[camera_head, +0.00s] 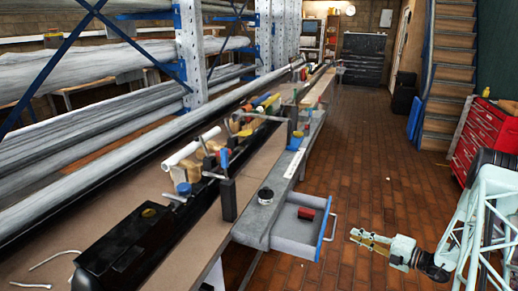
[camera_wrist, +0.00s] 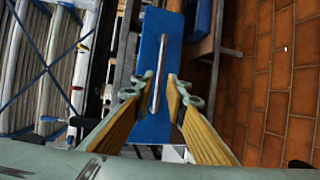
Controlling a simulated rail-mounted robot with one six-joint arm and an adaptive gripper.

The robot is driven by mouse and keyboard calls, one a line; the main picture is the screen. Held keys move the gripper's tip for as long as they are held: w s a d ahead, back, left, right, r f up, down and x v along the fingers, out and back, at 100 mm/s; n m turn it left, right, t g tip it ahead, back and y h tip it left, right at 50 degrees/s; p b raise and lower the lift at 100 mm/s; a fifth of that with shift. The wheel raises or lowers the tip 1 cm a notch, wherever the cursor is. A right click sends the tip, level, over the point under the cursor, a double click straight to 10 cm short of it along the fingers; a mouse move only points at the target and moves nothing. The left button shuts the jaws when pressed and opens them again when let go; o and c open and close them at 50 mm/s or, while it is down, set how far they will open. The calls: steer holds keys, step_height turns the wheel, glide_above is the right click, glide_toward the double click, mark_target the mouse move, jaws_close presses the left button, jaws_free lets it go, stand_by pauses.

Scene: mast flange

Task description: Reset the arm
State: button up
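My gripper (camera_head: 357,237) is at the lower right in the head view, off the floor and to the right of an open drawer (camera_head: 283,246). In the wrist view its two wooden-looking fingers (camera_wrist: 159,92) are apart, with nothing held. The blue drawer front (camera_wrist: 165,30) with its metal handle (camera_wrist: 157,70) shows between and beyond the fingertips. In the head view a gap shows between the fingertips and the drawer handle (camera_head: 333,226).
A red block (camera_head: 306,213) lies in the drawer. A long bench with tools (camera_head: 230,150) runs along the left. A red tool cabinet (camera_head: 480,140) stands at right. The brick floor (camera_head: 375,150) between is mostly clear.

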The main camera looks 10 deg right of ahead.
steer(key=a+r+n+g+y, duration=0.1)
steer(key=a+r+n+g, duration=0.3)
steer(key=a+r, duration=0.5)
steer(key=a+r+n+g+y, duration=0.2)
steer(key=a+r+n, duration=0.5)
steer(key=r, duration=0.5)
steer(key=s+a+r+n+g+h, duration=0.1)
steer(key=s+a+r+n+g, duration=0.2)
steer(key=s+a+r+n, duration=0.4)
steer(key=s+a+r+n+g+h, duration=0.15)
steer(key=s+a+r+n, duration=0.25)
steer(key=a+r, duration=0.55)
steer(key=s+a+r+n+g+h, duration=0.1)
steer(key=s+a+r+n+h, duration=0.1)
steer(key=s+a+r+n, duration=0.5)
steer(key=s+a+r+n+g+h, duration=0.2)
steer(key=s+r+n, duration=0.25)
steer(key=s, duration=0.55)
steer(key=s+d+r+n+t+h, duration=0.1)
steer(key=s+r+n+t+h, duration=0.1)
steer(key=s+n, duration=0.4)
steer(key=s+d+r+n+t+h, duration=0.1)
steer(key=s+n, duration=0.5)
steer(key=s, duration=0.8)
steer(key=shift+s+r+n+t+h, duration=0.3)
steer(key=shift+r+t+h, duration=0.35)
steer(key=shift+r+h, duration=0.75)
steer(key=shift+w+d+r, duration=0.1)
steer(key=shift+r, duration=0.05)
